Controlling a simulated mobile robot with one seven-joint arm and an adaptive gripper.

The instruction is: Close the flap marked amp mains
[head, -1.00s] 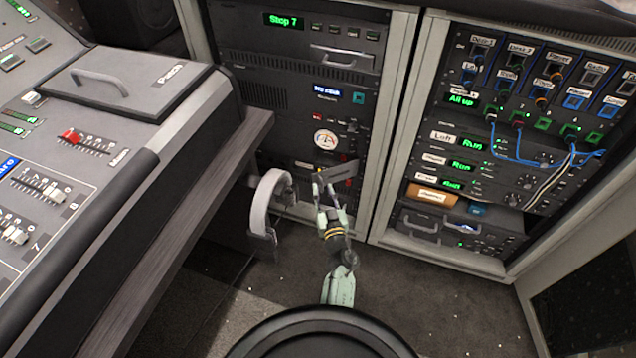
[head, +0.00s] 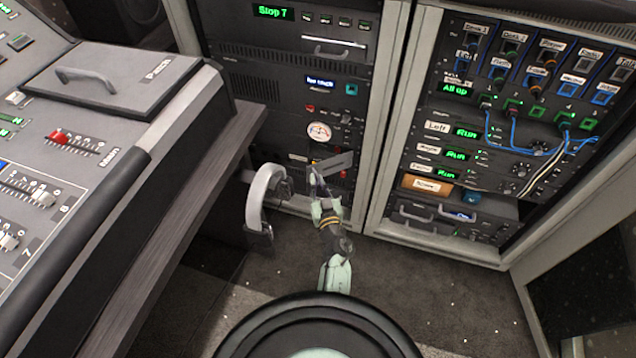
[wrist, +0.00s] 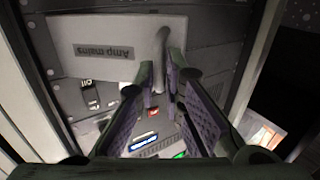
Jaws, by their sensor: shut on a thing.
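The flap marked "Amp mains" (wrist: 108,32) is a grey plate with a dark label, in the upper part of the wrist view. In the head view the flap (head: 334,162) stands out from the lower part of the left rack, so it is open. The exact contact is partly hidden by the fingertips. In the head view my gripper (head: 316,178) reaches the flap from below.
Below the flap are a black switch (wrist: 90,96) and a red-lit switch (wrist: 144,140). The right rack (head: 450,150) has hanging cables. The mixing desk (head: 110,110) lies to the left. Carpet is clear below.

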